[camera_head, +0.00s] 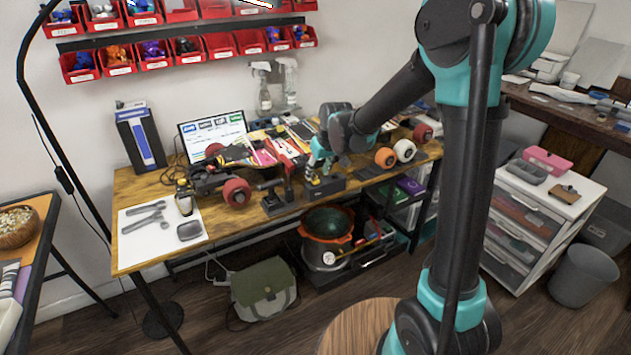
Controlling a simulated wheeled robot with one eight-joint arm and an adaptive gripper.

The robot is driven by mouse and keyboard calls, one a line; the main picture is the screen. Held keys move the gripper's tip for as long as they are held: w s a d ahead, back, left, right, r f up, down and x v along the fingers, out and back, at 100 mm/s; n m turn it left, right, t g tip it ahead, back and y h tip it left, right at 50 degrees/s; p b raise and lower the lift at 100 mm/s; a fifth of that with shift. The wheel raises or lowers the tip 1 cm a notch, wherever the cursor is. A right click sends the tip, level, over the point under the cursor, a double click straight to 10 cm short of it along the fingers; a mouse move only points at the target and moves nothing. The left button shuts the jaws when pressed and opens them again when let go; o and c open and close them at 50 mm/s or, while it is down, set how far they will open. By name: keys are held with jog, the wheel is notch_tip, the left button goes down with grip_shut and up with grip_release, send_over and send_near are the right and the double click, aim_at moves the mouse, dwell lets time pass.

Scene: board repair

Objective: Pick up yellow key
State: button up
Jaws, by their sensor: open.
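My gripper (319,167) hangs over the front right half of the wooden workbench (160,185), pointing down. It is open, with its small fingers close above a low dark holder (324,188) at the bench's front edge. A small yellow piece (313,181) shows at the holder, right below the fingers. It may be the yellow key, but it is too small to be sure. I cannot tell whether the fingers touch it or are around it. The gripper partly hides the holder and what stands in it.
A skateboard truck with red wheels (236,192) lies left of the gripper, near another dark stand (272,203). Orange and white wheels (386,157) sit to the right. A laptop (212,129) and colourful decks stand behind. A white sheet with tools (140,240) lies at the left end.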

aim_at(316, 176)
jog(key=shift+x, duration=1.6)
jog(key=shift+c, duration=0.6)
grip_shut()
